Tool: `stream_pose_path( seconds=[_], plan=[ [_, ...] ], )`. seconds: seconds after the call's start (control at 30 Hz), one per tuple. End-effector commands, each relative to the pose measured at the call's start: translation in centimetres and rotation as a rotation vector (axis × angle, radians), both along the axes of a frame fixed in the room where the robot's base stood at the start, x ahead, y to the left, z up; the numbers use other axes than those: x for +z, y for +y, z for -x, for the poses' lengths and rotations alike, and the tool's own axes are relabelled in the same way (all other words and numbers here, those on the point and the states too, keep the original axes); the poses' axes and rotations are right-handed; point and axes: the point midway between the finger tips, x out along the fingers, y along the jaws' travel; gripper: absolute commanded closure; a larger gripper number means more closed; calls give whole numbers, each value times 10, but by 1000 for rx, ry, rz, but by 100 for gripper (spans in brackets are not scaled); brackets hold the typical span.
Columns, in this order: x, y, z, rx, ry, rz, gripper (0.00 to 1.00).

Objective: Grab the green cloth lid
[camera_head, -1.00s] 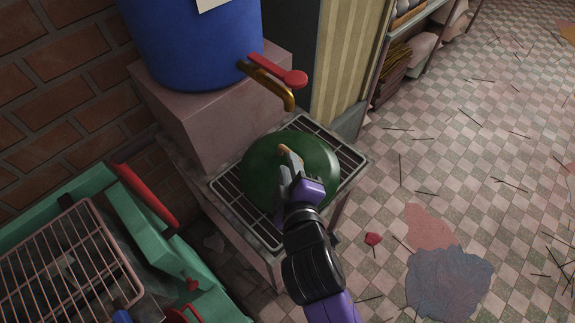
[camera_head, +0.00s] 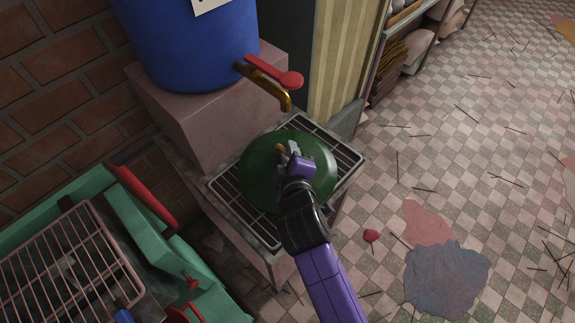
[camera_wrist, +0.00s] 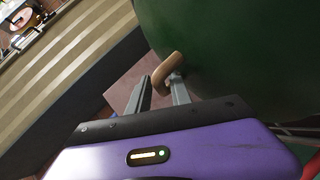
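The green lid (camera_head: 318,160) is a dark, round, domed thing resting on the metal grate under the blue barrel's tap. It also fills the upper right of the wrist view (camera_wrist: 250,50). Its small tan handle (camera_wrist: 167,72) stands at the fingertips, its lower end between the two fingers and close to the right one. In the head view the handle (camera_head: 281,150) shows just left of the fingertips. My gripper (camera_wrist: 160,88) is open, its fingers visibly apart. I cannot tell whether a finger touches the handle. My gripper (camera_head: 290,152) partly covers the lid in the head view.
The blue barrel (camera_head: 190,45) stands on a pinkish block (camera_head: 215,125), with a brass tap (camera_head: 268,88) and red lever above the grate (camera_head: 345,160). A green machine with a wire rack (camera_head: 70,265) is at lower left. The tiled floor at right is open, with scattered sticks.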

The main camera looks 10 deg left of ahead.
Motion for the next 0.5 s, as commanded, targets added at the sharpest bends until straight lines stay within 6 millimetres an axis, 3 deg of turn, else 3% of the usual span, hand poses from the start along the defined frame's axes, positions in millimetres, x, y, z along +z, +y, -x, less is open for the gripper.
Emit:
stream_pose_path(
  seconds=[0.17,0.3,0.5],
  plan=[
    [0,0,0,0,0,0,77],
    [0,0,0,0,0,0,100],
    [0,0,0,0,0,0,100]
  ],
)
